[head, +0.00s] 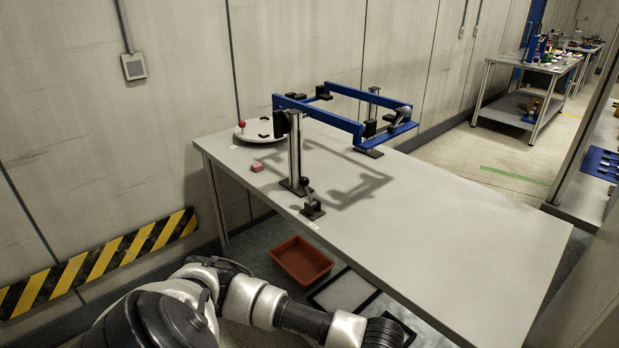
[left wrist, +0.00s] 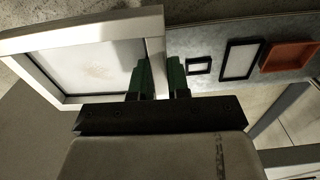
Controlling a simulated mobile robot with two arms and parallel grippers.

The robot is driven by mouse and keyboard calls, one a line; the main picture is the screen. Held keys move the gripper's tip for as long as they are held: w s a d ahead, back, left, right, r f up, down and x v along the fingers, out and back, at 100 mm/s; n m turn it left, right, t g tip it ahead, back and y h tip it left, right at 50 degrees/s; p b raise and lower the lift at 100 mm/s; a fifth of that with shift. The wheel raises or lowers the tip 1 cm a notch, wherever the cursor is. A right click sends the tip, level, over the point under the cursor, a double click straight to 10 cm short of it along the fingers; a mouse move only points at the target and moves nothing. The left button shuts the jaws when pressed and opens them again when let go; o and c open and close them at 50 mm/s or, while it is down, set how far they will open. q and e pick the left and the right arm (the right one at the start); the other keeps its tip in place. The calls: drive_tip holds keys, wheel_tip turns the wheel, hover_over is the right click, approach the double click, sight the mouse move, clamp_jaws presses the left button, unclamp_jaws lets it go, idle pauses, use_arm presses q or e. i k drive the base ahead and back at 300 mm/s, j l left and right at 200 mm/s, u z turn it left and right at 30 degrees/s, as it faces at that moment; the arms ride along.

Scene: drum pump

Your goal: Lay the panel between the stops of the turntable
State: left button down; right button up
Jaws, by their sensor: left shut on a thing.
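A light-framed panel (left wrist: 155,48) with a pale inside shows at the upper left of the left wrist view. My left gripper (left wrist: 158,75), with green fingers, is shut on one side bar of its frame. The panel and this gripper are out of the head view, where only my arm shows along the bottom edge. The turntable (head: 247,137) is a round white disc with small black pieces on it, probably the stops, and a red knob (head: 241,124). It stands on the table's far left corner, apart from the panel. My right gripper is in neither view.
A blue frame (head: 335,117) stands raised on posts over the grey table (head: 430,220). A pink block (head: 257,168) lies near the turntable. A clamp (head: 312,208) sits at the near edge. A red-brown bin (head: 302,262) and black-framed panels (head: 343,292) are below. The table's right part is clear.

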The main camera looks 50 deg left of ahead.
sight(264, 128)
drive_tip(key=j+u, duration=0.15)
drive_tip(key=j, duration=1.65)
